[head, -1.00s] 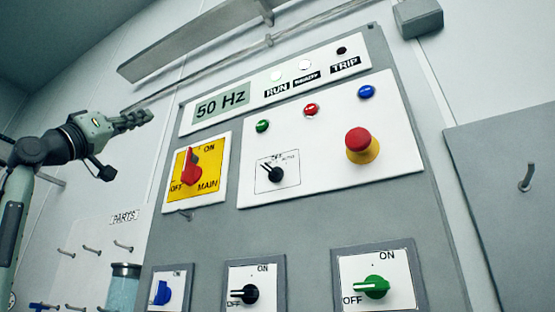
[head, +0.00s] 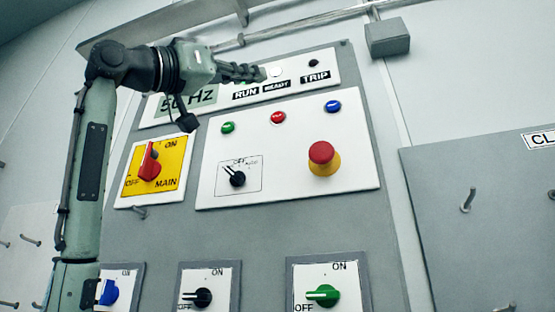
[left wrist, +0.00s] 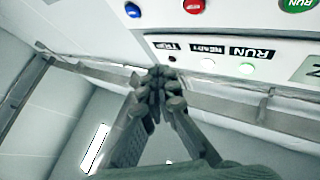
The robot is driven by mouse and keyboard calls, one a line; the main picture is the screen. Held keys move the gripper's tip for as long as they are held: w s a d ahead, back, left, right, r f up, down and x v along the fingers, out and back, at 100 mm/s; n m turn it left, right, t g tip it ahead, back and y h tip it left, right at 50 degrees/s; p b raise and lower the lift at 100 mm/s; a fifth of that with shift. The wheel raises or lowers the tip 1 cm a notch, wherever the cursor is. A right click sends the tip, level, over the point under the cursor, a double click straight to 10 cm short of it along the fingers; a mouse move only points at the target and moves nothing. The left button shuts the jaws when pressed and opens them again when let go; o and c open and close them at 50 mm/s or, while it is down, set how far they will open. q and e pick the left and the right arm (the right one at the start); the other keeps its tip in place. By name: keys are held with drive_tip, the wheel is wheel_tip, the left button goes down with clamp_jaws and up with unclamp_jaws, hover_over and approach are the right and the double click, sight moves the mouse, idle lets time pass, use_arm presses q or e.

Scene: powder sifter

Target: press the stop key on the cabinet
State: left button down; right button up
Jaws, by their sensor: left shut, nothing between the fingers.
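The cabinet (head: 255,232) has a white key panel with a small green key (head: 228,127), a small red key (head: 278,117) and a small blue key (head: 333,106) in a row. The lettering on the red key is too small to read. A large red mushroom button (head: 321,152) on a yellow collar sits below them. My left gripper (head: 258,73) is shut and empty, in front of the display strip, above and left of the red key and apart from it. In the left wrist view the red key (left wrist: 193,6) shows at the top edge, beyond the shut fingertips (left wrist: 160,76).
A red main switch (head: 149,162) on a yellow plate and a black selector (head: 236,177) sit below my left forearm. Lower switches include a green one (head: 323,295). A grey box (head: 387,38) and pipe are at the top. A hook (head: 468,200) sticks out at right.

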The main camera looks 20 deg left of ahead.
sight(278, 117)
use_arm(q)
drive_tip(key=shift+w+d+p, duration=0.1)
drive_tip(key=shift+w+p, duration=1.3)
drive_tip(key=shift+w, duration=3)
use_arm(e)
wheel_tip(278, 117, down, 6)
drive_tip(key=shift+a+f+y, duration=0.15)
drive_tip(key=shift+y, duration=0.15)
use_arm(q)
drive_tip(key=shift+w+p, duration=0.35)
drive_tip(key=shift+w, duration=0.1)
use_arm(e)
drive_tip(key=shift+r, duration=0.35)
